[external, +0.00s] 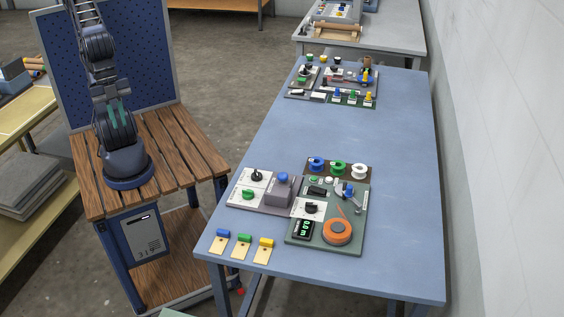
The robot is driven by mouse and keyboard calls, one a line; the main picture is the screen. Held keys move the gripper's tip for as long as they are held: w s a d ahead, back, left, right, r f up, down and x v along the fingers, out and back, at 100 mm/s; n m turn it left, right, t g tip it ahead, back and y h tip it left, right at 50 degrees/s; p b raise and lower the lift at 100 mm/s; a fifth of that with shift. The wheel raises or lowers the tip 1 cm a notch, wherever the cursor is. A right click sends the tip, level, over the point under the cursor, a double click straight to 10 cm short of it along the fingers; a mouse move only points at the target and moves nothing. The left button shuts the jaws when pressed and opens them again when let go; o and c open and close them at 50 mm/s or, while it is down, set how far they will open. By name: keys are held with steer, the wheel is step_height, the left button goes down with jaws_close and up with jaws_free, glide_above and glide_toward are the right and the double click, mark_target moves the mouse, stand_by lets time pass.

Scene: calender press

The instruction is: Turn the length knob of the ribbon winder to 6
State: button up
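The ribbon winder (348,201) is a grey-green panel on the near part of the blue table. An orange ribbon reel (337,232) sits at its front right. A small black display with green digits (304,229) is at its front left. A black knob (311,208) on a white dial plate behind the display looks like the length knob. Its pointer and scale numbers are too small to read. My arm rises from its base on the wooden cart, left of the table, and leaves the top of the picture. My gripper is out of view.
Left of the winder is a panel with a black knob (257,175), a green knob (248,194) and a blue-topped block (283,178). Blue, green and white spools (338,168) stand behind. Several coloured tags lie at the front left. The table's middle is clear; more panels stand farther back.

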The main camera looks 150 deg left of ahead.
steer(key=o, duration=0.3)
steer(key=shift+w+a, duration=0.1)
steer(key=shift+w, duration=0.15)
steer(key=o, duration=0.6)
steer(key=w+n, duration=0.1)
steer(key=w+a+r+n, duration=0.1)
steer(key=shift+w+a, duration=0.15)
steer(key=shift+w, duration=0.25)
steer(key=w+a+n+g, duration=0.1)
steer(key=w+a+n, duration=0.4)
steer(key=w+a, duration=0.3)
steer(key=n+g, duration=0.4)
steer(key=n, duration=1.6)
glide_above(311, 204)
step_height(311, 204, down, 22)
step_height(311, 204, down, 10)
steer(key=shift+a+f, duration=0.1)
